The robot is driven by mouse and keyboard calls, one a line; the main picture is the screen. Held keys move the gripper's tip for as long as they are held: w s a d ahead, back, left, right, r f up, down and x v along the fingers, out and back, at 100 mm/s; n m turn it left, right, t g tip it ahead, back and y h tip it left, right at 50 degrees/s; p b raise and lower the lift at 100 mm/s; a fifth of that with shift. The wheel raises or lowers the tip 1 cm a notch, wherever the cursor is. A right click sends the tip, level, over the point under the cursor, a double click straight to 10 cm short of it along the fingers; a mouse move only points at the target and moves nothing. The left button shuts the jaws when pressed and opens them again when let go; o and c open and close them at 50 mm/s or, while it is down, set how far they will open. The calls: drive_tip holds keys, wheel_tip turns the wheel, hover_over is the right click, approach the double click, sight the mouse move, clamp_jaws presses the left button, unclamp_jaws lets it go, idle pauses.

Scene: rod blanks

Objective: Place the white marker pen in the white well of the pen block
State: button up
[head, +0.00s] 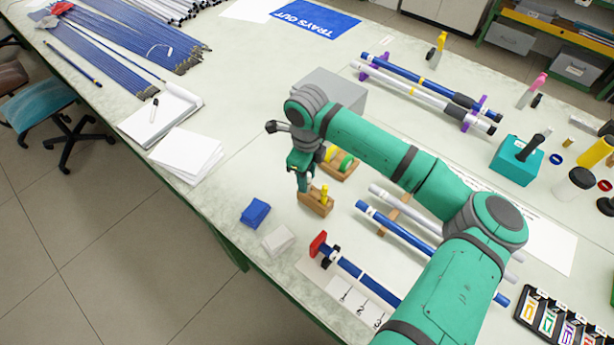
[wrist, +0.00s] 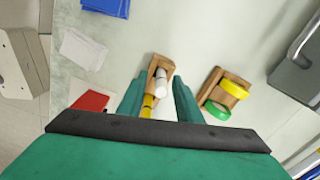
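The wooden pen block (head: 316,205) stands on the bench below my gripper, and it also shows in the wrist view (wrist: 168,67). A yellow pen (head: 324,192) stands upright in it. The white marker pen (wrist: 160,82) shows at the block, beside the yellow pen, and in the head view as a small white piece (head: 309,182) at the fingertips. My gripper (head: 304,184) points down over the block. In the wrist view its fingers (wrist: 158,90) are apart, one on each side of the pens, with visible gaps. The white pen's lower end and the well are hidden.
A wooden holder with yellow and green tape rolls (head: 342,162) stands close beside the block. A grey box (head: 335,90) is behind. A blue cloth stack (head: 255,212) and a white cloth (head: 278,240) lie at front left. Blue and white rods lie to the right.

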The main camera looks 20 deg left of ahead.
drive_tip(key=shift+d, duration=0.15)
drive_tip(key=shift+f, duration=0.2)
wheel_tip(320, 180, up, 11)
drive_tip(key=shift+f, duration=0.1)
idle(0.4)
idle(0.5)
